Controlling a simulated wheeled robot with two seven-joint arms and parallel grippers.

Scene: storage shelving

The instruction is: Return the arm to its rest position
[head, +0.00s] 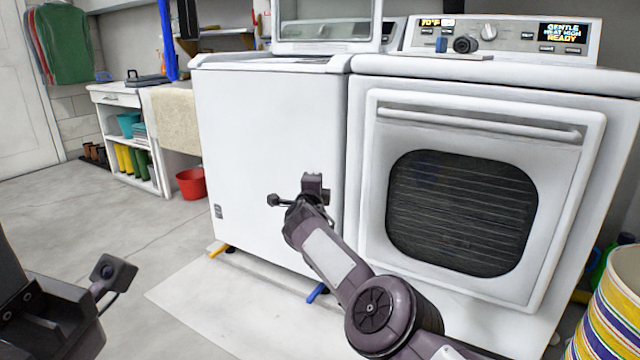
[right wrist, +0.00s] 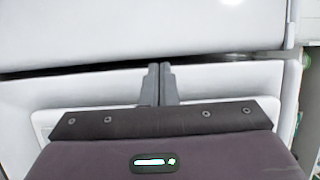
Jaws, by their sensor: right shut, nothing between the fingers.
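My right arm reaches in from the lower right in the head view. Its gripper (head: 314,186) is in front of the white washer (head: 265,140), near the gap beside the dryer (head: 365,215). In the right wrist view the two fingers (right wrist: 159,84) are shut together with nothing between them, in front of white appliance panels. I cannot tell whether they touch. My left arm shows at the lower left of the head view, with its wrist part (head: 60,315) low over the floor; its fingers are not clearly visible.
The washer's lid (head: 328,22) is raised. The dryer door is shut. A striped basket (head: 612,305) stands at the lower right, close to the dryer. A red bucket (head: 190,184) and a white shelf unit (head: 125,145) stand at the back left. The floor at left is clear.

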